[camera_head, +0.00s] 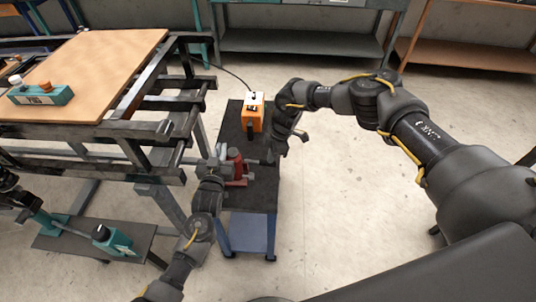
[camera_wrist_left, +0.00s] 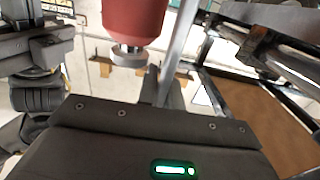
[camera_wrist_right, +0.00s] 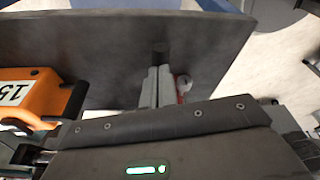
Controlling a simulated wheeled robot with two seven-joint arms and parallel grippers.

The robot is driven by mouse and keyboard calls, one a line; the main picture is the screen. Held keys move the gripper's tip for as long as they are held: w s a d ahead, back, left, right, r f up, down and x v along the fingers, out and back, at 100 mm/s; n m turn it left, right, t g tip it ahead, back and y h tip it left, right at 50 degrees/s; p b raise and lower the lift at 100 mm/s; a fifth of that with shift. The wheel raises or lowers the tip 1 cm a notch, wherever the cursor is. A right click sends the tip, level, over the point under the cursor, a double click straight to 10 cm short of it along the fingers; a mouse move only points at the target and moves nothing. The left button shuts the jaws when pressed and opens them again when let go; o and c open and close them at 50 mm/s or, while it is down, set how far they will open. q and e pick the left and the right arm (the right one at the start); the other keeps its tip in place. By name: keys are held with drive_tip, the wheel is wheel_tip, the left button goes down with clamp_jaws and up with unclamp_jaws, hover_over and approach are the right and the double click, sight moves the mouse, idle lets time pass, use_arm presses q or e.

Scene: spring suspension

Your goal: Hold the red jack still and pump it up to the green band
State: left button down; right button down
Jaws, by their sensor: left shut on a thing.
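The red jack (camera_head: 237,166) stands on a dark-topped bench, partly hidden by my left gripper. My left gripper (camera_head: 222,168) is shut on the jack from the left side. In the left wrist view the red body (camera_wrist_left: 133,18) hangs at the top with a grey round end below it, beside a grey rod. My right gripper (camera_head: 272,153) is just right of the jack, low over the bench. In the right wrist view its fingers (camera_wrist_right: 156,85) lie close together at a dark rod end (camera_wrist_right: 160,52); whether they grip it is unclear. The green band is not discernible.
An orange box (camera_head: 252,118) with a white top stands behind the jack on the bench top (camera_head: 250,197); it also shows in the right wrist view (camera_wrist_right: 35,95). A dark frame with a wooden top (camera_head: 90,70) is close on the left. Floor to the right is clear.

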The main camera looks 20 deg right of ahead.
drive_tip(key=d, duration=0.1)
drive_tip(key=d+r, duration=0.1)
drive_tip(key=d, duration=0.1)
drive_tip(key=shift+s, duration=0.2)
drive_tip(key=v, duration=1.2)
idle(0.8)
drive_tip(key=shift+w+a+f+y, duration=0.15)
drive_tip(key=shift+a+f+y, duration=0.9)
drive_tip(key=shift+a+y, duration=0.15)
